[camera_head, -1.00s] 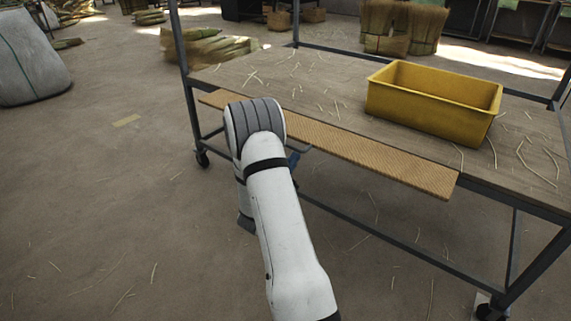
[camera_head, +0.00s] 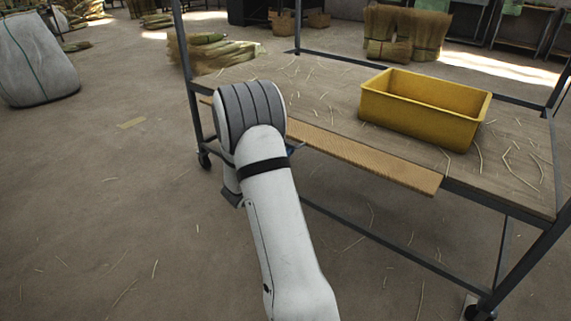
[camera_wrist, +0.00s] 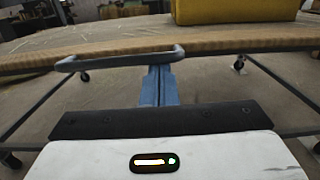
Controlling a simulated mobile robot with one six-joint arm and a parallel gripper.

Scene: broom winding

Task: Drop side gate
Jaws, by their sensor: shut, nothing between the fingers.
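The side gate is a long tan woven-looking panel (camera_head: 370,160) along the near edge of the cart's top (camera_head: 335,110). It looks roughly level and juts outward; its exact tilt is hard to tell. In the wrist view the gate (camera_wrist: 225,42) shows nearly edge-on, with a grey bar handle (camera_wrist: 120,59) in front of it. My gripper (camera_wrist: 158,72) is shut and empty, its blue fingers just under the handle bar. I cannot tell if they touch it. In the head view my arm hides most of the gripper and the gate's left part.
A yellow crate (camera_head: 420,115) stands on the cart top, with loose straws around it. The cart has dark metal posts (camera_head: 187,80), lower rails and wheels. Straw bundles (camera_head: 210,52) and a pale sack (camera_head: 32,60) lie farther back. The floor left of the cart is open.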

